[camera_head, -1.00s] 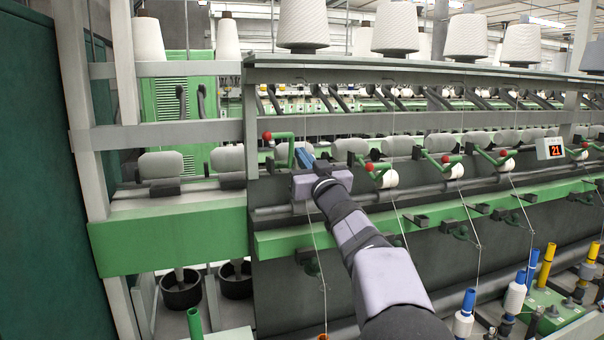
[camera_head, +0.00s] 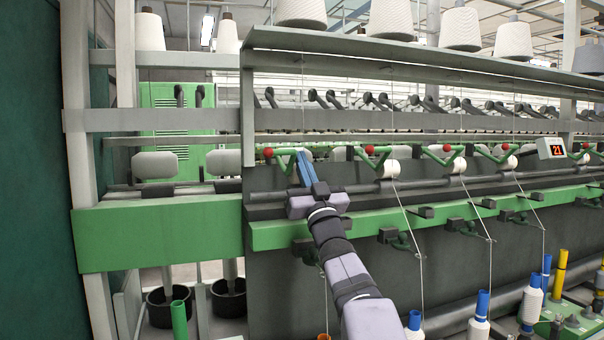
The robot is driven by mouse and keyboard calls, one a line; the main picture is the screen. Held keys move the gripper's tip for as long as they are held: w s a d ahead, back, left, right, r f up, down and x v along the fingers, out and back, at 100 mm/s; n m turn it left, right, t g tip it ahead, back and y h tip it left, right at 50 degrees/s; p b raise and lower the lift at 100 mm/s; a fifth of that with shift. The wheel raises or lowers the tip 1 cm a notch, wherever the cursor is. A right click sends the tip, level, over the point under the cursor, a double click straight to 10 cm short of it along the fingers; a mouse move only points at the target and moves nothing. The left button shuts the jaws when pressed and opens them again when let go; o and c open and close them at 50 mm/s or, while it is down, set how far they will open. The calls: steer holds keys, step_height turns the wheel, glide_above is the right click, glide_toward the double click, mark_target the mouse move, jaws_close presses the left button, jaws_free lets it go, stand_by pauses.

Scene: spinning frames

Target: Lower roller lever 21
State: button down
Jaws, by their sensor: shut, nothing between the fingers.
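The leftmost roller lever (camera_head: 285,160) is a green bent arm with a red ball knob (camera_head: 268,152) at its left end. It sits about level with the other levers in the row. My gripper (camera_head: 302,155) is shut and empty, its blue fingers pointing up at the lever's right side. The fingers hide part of the lever, and I cannot tell whether they touch it. The display (camera_head: 556,148) reading 21 stands farther right, between other levers. No number shows on the leftmost lever itself.
More green levers with red knobs (camera_head: 369,150) and white yarn packages (camera_head: 391,168) line the machine to the right. A green rail (camera_head: 275,235) runs below my gripper. Thin threads hang in front on the right. A grey post (camera_head: 247,110) stands at left.

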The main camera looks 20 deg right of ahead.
steer(key=shift+w+f+b, duration=0.15)
steer(key=shift+f+b, duration=1)
steer(key=shift+f, duration=0.05)
steer(key=shift+f, duration=0.15)
step_height(320, 180, up, 4)
steer(key=s+r+p, duration=0.1)
steer(key=s, duration=0.1)
steer(key=w+f+b+v, duration=0.1)
steer(key=b+v, duration=0.4)
steer(key=v, duration=0.5)
steer(key=shift+f, duration=0.45)
steer(key=shift+s, duration=0.15)
